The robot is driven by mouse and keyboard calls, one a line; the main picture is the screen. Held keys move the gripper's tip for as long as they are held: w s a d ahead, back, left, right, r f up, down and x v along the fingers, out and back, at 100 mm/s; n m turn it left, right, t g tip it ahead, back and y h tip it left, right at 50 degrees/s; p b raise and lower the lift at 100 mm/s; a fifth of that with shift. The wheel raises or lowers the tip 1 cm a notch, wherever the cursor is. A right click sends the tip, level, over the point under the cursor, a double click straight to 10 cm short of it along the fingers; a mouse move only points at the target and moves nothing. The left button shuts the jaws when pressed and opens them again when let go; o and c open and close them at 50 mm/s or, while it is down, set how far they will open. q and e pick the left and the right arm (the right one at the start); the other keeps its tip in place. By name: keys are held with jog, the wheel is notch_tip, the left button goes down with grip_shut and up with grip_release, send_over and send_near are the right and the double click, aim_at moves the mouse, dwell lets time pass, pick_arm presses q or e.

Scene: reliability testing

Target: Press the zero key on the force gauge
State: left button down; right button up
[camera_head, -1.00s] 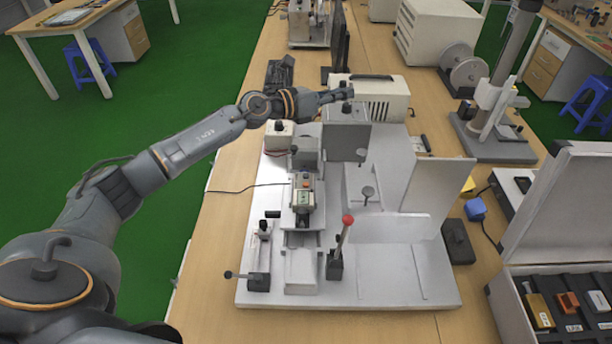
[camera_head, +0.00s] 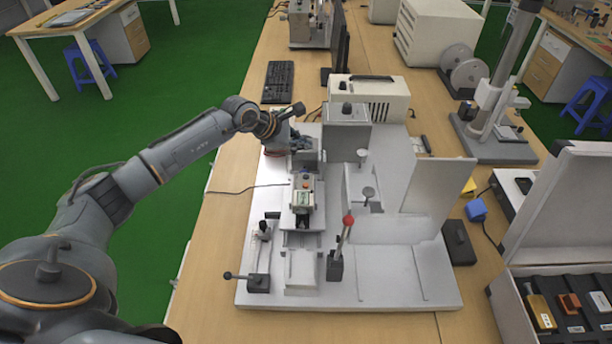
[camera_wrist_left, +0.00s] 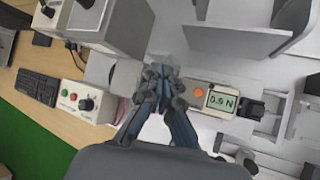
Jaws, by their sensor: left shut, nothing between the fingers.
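The force gauge (camera_head: 303,196) lies on the white test stand, a small pale body with a greenish display. In the left wrist view, the gauge (camera_wrist_left: 221,102) shows a reading that looks like 0.0 N, with an orange key (camera_wrist_left: 197,92) and a small green key beside the display. My left gripper (camera_head: 303,146) is just behind the gauge, pointing down over the stand, its fingers shut and empty. In the left wrist view, its fingertips (camera_wrist_left: 160,76) are left of the orange key, apart from it in the picture. My right gripper is not in view.
A red-knobbed lever (camera_head: 348,220) stands near the gauge. A grey upright block (camera_head: 345,134) stands behind right. An open case (camera_head: 565,290) sits at right.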

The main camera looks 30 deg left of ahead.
pick_arm(q)
jog(key=b, duration=0.4)
send_over(303, 178)
notch_tip(303, 178, down, 8)
jog(key=shift+d+r, duration=0.1)
jog(key=shift+f+b, duration=0.5)
jog(key=shift+b, duration=0.15)
jog(key=shift+f, duration=0.1)
dwell(0.7)
jog(key=shift+f+b, duration=0.3)
jog(key=shift+b, duration=0.25)
jog(key=shift+f+b, duration=0.35)
jog(key=shift+b, duration=0.05)
dwell(0.4)
jog(key=shift+r, duration=0.1)
jog(key=shift+r+p, duration=0.35)
jog(key=shift+r, duration=0.3)
jog(key=shift+r, duration=0.1)
